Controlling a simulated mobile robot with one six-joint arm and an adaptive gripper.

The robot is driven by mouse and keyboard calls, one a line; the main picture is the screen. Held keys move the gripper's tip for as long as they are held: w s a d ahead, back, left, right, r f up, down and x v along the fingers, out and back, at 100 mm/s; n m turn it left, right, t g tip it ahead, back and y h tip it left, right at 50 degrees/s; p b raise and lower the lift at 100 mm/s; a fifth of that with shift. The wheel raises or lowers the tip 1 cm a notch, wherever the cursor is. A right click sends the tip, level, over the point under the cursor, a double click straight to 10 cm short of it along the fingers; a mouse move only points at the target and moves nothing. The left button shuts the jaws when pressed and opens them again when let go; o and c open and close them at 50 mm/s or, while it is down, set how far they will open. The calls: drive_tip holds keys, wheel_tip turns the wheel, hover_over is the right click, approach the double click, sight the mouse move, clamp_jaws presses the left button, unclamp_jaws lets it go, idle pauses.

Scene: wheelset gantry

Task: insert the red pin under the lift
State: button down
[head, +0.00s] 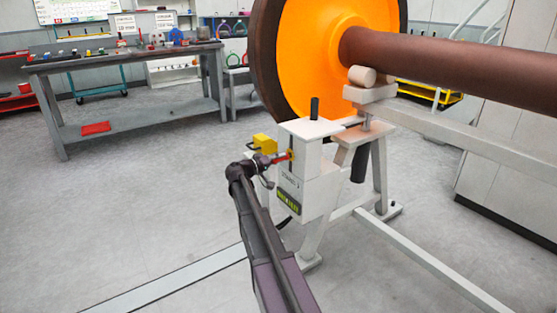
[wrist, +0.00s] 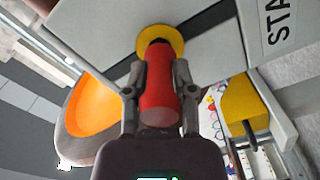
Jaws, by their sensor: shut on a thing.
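The red pin (wrist: 159,90) is held between the two fingers of my gripper (wrist: 158,85) in the wrist view. Its far end meets a yellow ring (wrist: 160,42) with a dark centre on the pale lift housing. Whether the tip is inside the hole cannot be told. In the head view my gripper (head: 274,160) is at the left face of the white lift unit (head: 312,178). The red pin (head: 281,157) shows as a small red piece against that face. The lift stands beneath the brown axle (head: 440,70) of the orange wheel (head: 315,50).
A yellow block with a dark handle (head: 263,143) is beside the lift, close to my gripper. White stand legs (head: 318,235) and a floor rail (head: 175,290) are nearby. A workbench (head: 125,60) with tools stands at the back left. The floor between is mostly clear.

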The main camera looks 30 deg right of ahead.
drive_tip(key=shift+d, duration=0.8)
drive_tip(key=shift+c, duration=1.8)
unclamp_jaws()
drive_tip(key=shift+a, duration=0.1)
drive_tip(key=a, duration=1.1)
drive_tip(key=shift+s+a, duration=0.2)
drive_tip(key=shift+a, duration=0.2)
drive_tip(key=s+a+f+n+y+p, duration=0.1)
drive_tip(key=s+a+f+n+y, duration=0.2)
drive_tip(key=s+a+f+y, duration=0.9)
drive_tip(key=s+a+f+n+y, duration=0.1)
drive_tip(key=s+a+f+y, duration=0.15)
drive_tip(key=s+a, duration=0.45)
drive_tip(key=s+a+f+n+y, duration=0.2)
drive_tip(key=s+a+y, duration=0.2)
drive_tip(key=s+a, duration=0.4)
wheel_tip(320, 180, up, 38)
drive_tip(key=p, duration=3.9)
drive_tip(key=shift+w+d+g, duration=0.15)
drive_tip(key=shift+w+g, duration=0.15)
drive_tip(key=shift+w, duration=0.15)
